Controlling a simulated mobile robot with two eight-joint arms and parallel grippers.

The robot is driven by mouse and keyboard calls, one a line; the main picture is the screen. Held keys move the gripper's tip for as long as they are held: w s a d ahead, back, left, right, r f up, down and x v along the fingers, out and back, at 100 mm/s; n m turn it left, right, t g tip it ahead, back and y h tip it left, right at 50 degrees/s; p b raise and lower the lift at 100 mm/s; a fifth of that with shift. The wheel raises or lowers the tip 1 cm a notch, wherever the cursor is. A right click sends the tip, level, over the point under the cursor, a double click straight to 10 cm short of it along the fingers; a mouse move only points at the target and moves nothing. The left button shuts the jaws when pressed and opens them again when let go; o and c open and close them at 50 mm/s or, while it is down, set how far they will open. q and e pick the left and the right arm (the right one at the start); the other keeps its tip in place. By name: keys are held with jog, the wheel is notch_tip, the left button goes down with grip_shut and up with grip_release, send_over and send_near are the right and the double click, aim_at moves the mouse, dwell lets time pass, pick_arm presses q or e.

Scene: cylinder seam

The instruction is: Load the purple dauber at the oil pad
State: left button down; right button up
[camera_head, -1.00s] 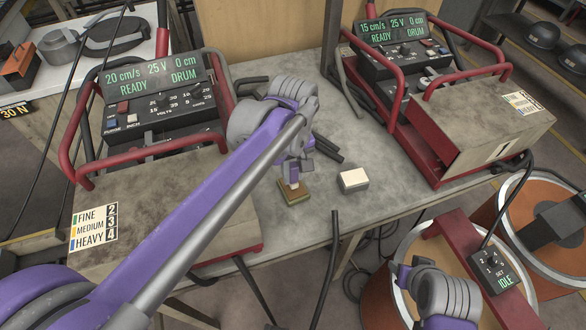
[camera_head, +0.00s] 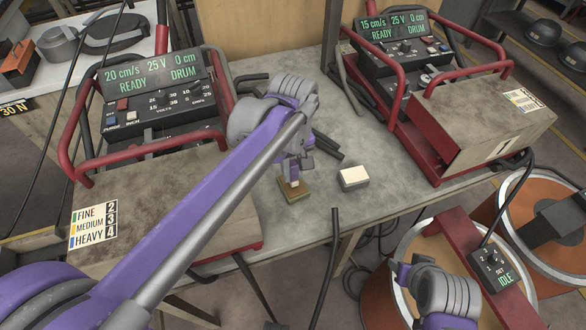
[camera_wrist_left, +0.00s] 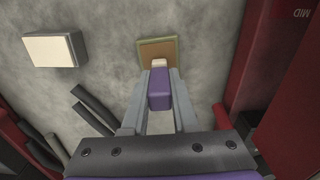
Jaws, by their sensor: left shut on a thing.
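My left gripper (camera_head: 298,168) is shut on the purple dauber (camera_wrist_left: 159,92), which points down with a pale tip (camera_wrist_left: 158,63). The oil pad (camera_head: 293,195) is a small square with an olive-brown top and lies on the grey table. In the left wrist view the dauber's tip overlaps the near part of the oil pad (camera_wrist_left: 170,45). I cannot tell whether the tip touches the pad or is just above it. In the head view the fingers hide most of the dauber.
A white-topped block (camera_head: 353,179) lies right of the pad. Dark rods (camera_head: 327,147) lie behind it. Red-framed machines stand at left (camera_head: 160,150) and right (camera_head: 440,80). Bare tabletop (camera_head: 375,145) lies between block and right machine. Large drums (camera_head: 390,290) stand at the lower right.

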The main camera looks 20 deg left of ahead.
aim_at(293, 163)
pick_arm(q)
jog(key=shift+f, duration=0.45)
pick_arm(e)
jog(key=shift+s+f, duration=0.15)
jog(key=shift+f, duration=0.15)
dwell(0.8)
pick_arm(q)
jog(key=shift+r, duration=0.1)
jog(key=shift+w+r+p, duration=0.1)
jog(key=shift+r+p, duration=1.55)
jog(key=shift+r, duration=1.85)
pick_arm(e)
jog(key=w+r, duration=0.1)
jog(key=r, duration=0.2)
jog(key=w+r, duration=0.1)
jog(key=r, duration=0.1)
jog(key=shift+w+r, duration=0.15)
jog(key=shift+w, duration=0.15)
jog(key=shift+s, duration=0.1)
